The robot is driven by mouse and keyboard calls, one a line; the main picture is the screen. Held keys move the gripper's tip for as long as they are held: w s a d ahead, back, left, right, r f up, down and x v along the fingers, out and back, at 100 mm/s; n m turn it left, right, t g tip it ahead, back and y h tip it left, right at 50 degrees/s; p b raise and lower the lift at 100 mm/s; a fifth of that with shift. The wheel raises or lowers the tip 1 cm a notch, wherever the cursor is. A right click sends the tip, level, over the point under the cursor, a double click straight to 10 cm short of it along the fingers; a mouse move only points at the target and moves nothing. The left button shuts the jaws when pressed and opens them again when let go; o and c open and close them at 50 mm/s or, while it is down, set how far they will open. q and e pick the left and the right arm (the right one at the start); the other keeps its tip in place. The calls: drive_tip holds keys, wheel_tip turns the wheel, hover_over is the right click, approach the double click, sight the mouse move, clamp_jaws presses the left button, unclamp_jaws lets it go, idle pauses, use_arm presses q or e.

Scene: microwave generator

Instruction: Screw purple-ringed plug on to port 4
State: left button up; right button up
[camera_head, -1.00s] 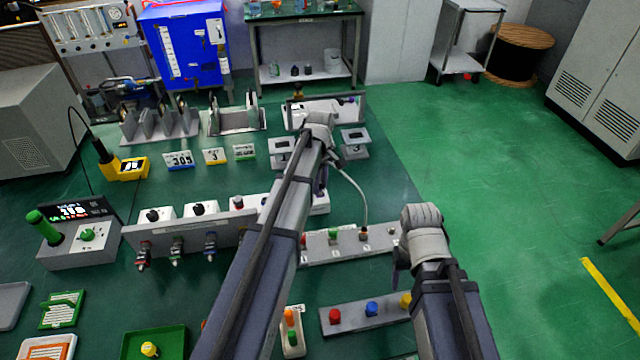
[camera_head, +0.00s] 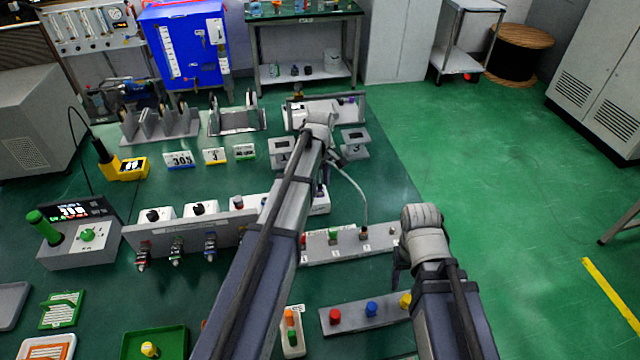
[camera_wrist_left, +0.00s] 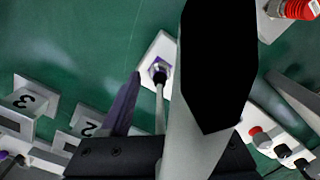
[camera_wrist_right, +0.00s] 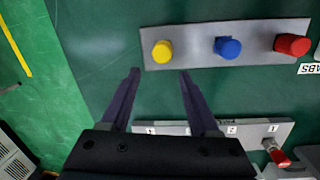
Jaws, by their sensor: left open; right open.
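The purple-ringed plug (camera_wrist_left: 159,72) stands in a white holder in the left wrist view, with a pale cable at it. My left gripper (camera_head: 322,188) is open above that place. One purple finger is beside the cable in its wrist view; a large black shape hides much of the other side. The grey port strip (camera_head: 345,247) lies nearer me in the head view, with a red, a green and other fittings. A pale cable arcs down to it. Port 4 is labelled in the right wrist view (camera_wrist_right: 150,130). My right gripper (camera_wrist_right: 155,78) is open and empty.
A grey strip with yellow, blue and red caps (camera_wrist_right: 228,47) lies near the right gripper. A grey panel with valves (camera_head: 190,240) and white boxes with knobs (camera_head: 200,208) stand left of my left arm. Numbered stands (camera_wrist_left: 28,102) lie beyond the left gripper.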

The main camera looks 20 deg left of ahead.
sight(320, 183)
use_arm(q)
drive_tip(key=shift+r, duration=0.1)
wheel_tip(320, 183, up, 8)
drive_tip(key=p, duration=0.8)
use_arm(e)
wheel_tip(320, 183, up, 8)
use_arm(q)
drive_tip(key=shift+f, duration=0.2)
use_arm(e)
drive_tip(key=shift+f, duration=0.15)
use_arm(q)
drive_tip(key=s+d+m, duration=0.9)
drive_tip(key=s, duration=0.3)
drive_tip(key=s+d+m+y, duration=0.1)
drive_tip(key=s+d+m, duration=0.7)
drive_tip(key=s, duration=0.3)
drive_tip(key=shift+s+d+m, duration=0.4)
drive_tip(key=shift+d, duration=0.1)
